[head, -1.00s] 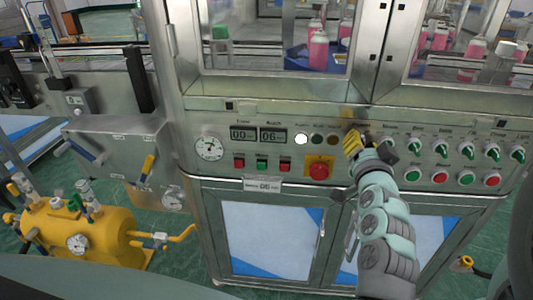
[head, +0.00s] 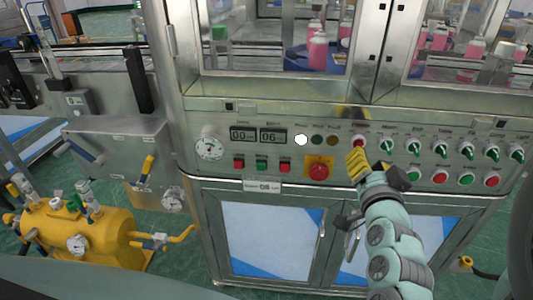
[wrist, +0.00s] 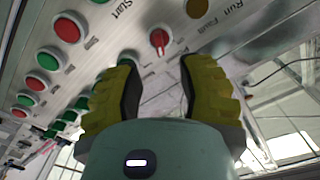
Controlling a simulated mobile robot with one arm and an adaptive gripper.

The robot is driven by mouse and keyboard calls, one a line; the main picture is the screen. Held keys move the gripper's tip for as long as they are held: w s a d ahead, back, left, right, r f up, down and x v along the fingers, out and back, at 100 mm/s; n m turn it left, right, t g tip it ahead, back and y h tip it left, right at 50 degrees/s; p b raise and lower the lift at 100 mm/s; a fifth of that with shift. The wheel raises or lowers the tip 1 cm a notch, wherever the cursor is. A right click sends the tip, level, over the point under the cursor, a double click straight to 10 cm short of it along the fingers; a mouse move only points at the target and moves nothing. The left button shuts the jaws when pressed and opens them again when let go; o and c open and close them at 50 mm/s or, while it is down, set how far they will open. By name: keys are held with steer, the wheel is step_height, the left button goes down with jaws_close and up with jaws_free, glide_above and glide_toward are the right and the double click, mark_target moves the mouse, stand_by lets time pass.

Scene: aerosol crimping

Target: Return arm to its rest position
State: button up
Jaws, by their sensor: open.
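My gripper (head: 357,163) is in front of the machine's control panel (head: 225,125), just right of the red emergency button on its yellow plate (head: 319,168). In the wrist view my gripper (wrist: 155,75) has its two yellow-green fingers apart with nothing between them. A red-and-white selector knob (wrist: 160,40) shows on the panel beyond the fingertips, apart from them. In the head view my arm reaches up from the lower right and hides part of the panel and the cabinet door.
The panel carries green selector switches (head: 414,145), push buttons (head: 262,163) and a round gauge (head: 210,147). Glass doors above enclose pink bottles (head: 318,52). A yellow tank (head: 75,230) with valves stands at lower left.

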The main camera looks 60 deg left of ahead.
steer(key=shift+s+d, duration=0.25)
steer(key=shift+s, duration=0.05)
stand_by(0.4)
